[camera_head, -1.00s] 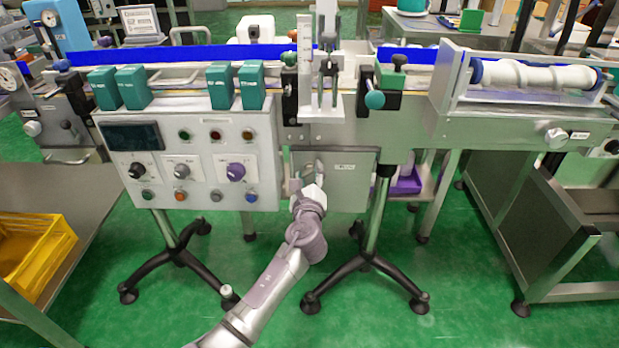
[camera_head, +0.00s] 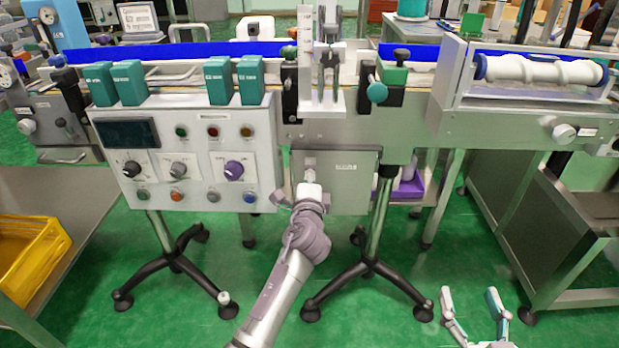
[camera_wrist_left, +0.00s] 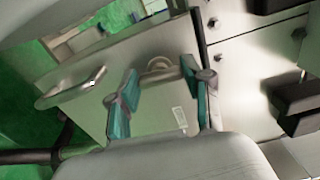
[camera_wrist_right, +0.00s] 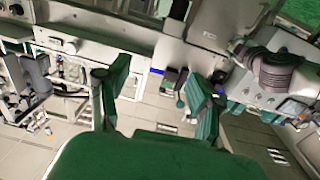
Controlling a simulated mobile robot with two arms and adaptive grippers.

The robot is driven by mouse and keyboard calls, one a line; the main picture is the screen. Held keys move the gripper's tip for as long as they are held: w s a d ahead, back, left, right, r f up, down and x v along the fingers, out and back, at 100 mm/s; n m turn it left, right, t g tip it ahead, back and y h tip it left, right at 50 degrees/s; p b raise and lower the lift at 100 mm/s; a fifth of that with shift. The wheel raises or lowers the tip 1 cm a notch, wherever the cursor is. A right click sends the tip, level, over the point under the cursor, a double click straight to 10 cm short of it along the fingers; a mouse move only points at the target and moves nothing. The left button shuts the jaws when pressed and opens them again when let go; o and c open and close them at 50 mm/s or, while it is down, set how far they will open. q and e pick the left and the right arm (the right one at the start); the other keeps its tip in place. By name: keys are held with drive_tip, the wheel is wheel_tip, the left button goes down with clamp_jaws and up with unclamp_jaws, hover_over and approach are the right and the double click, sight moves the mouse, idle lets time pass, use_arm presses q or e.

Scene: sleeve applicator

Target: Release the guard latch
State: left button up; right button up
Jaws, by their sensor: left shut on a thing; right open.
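The guard is a flat grey metal panel (camera_head: 352,190) below the conveyor bed, right of the control box. It also shows in the left wrist view (camera_wrist_left: 150,115). A small rounded metal latch (camera_wrist_left: 160,66) sits near the panel's edge, between the teal pads of my left gripper (camera_wrist_left: 160,80). My left gripper is shut on the latch; its fingers partly cover it. In the head view my left gripper (camera_head: 310,187) is in front of the panel's left part and hides most of the latch. My right gripper (camera_head: 475,300) is open and empty at the bottom right, above the floor.
The control box (camera_head: 185,155) with knobs and buttons is just left of my left gripper. Black-footed stand legs (camera_head: 375,262) are below the panel. A purple bin (camera_head: 410,186) is right of it. A yellow crate (camera_head: 30,255) is at far left. Green floor is open in front.

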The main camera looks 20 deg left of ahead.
use_arm(q)
drive_tip(key=shift+n, duration=0.5)
use_arm(e)
drive_tip(key=shift+a+r+t+y, duration=0.15)
drive_tip(key=shift+r+t+y, duration=0.15)
drive_tip(key=shift+r+t, duration=0.35)
drive_tip(key=shift+r, duration=0.15)
use_arm(q)
drive_tip(key=o, duration=1.2)
drive_tip(key=shift+c, duration=0.2)
drive_tip(key=v, duration=1.2)
